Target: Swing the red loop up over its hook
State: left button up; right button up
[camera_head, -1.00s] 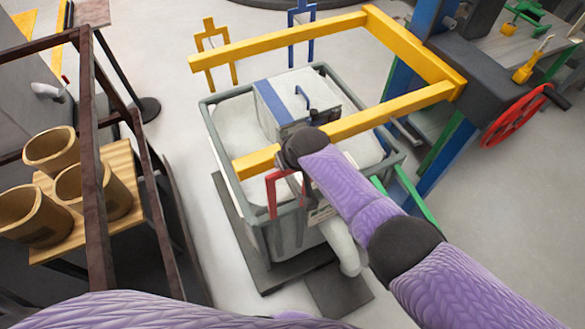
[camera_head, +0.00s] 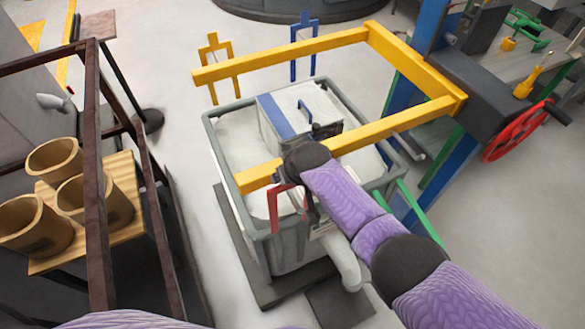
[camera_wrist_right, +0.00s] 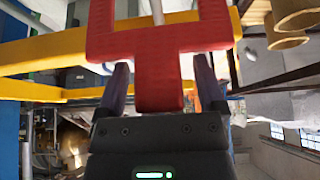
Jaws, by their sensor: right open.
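The red loop (camera_head: 273,211) is at the near left side of the grey-rimmed bucket (camera_head: 216,150), just below the tip of the near yellow fork arm (camera_head: 262,172). In the right wrist view the red loop (camera_wrist_right: 160,42) is a square frame with a tab pointing toward my palm. My right gripper (camera_wrist_right: 160,82) is open, with one finger on each side of the tab. Whether the fingers touch it, I cannot tell. In the head view my right arm partly hides the gripper. I cannot clearly make out the red loop's hook. My left gripper is not in view.
A yellow loop (camera_head: 213,45) and a blue loop (camera_head: 292,52) stand on the far side. A dark rail frame (camera_head: 95,180) and brown pots (camera_head: 55,157) are at left. A red handwheel (camera_head: 516,130) is at right.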

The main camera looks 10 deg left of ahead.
jog(key=p+v, duration=0.5)
jog(key=v, duration=0.4)
jog(key=shift+r, duration=0.2)
jog(key=shift+s, duration=0.1)
